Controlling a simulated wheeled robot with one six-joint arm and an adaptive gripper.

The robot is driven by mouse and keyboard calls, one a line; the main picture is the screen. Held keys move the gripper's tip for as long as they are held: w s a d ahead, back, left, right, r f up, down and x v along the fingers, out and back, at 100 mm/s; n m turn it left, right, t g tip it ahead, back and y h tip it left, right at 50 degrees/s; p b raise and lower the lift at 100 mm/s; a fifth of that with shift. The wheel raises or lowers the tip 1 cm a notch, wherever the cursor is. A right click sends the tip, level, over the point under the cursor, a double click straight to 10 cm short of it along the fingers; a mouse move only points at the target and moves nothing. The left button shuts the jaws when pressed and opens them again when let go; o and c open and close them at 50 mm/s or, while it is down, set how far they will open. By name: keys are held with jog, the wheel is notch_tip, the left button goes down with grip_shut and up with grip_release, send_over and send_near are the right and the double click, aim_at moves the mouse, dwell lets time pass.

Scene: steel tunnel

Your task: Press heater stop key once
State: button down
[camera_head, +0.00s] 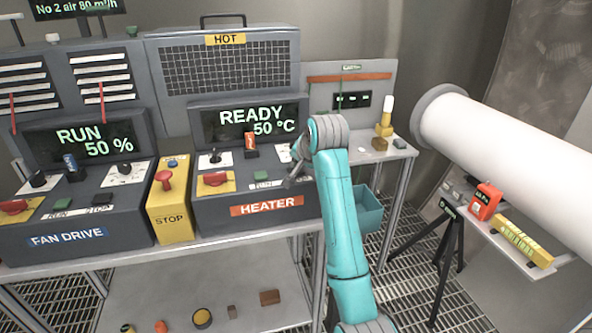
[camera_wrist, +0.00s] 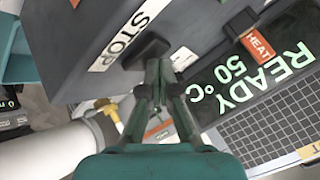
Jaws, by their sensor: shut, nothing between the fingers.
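The heater console (camera_head: 225,205) carries an orange HEATER label and a display (camera_head: 248,121) reading READY 50 °C. In the wrist view the dark stop key (camera_wrist: 144,50) sits beside the white STOP label (camera_wrist: 125,35). My gripper (camera_head: 293,181) is shut and empty at the right side of the console top. In the wrist view its fingertips (camera_wrist: 158,66) are right by the stop key. I cannot tell whether they touch it.
On the console are a red handle on a yellow plate (camera_head: 215,179) and an orange HEAT switch (camera_head: 250,143). A yellow stop box with a red knob (camera_head: 164,180) and the fan drive console (camera_head: 70,220) stand left. A teal bin (camera_head: 368,212) and white pipe (camera_head: 500,135) are right.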

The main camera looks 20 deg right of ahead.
jog(key=shift+r, duration=0.65)
jog(key=shift+r, duration=2.5)
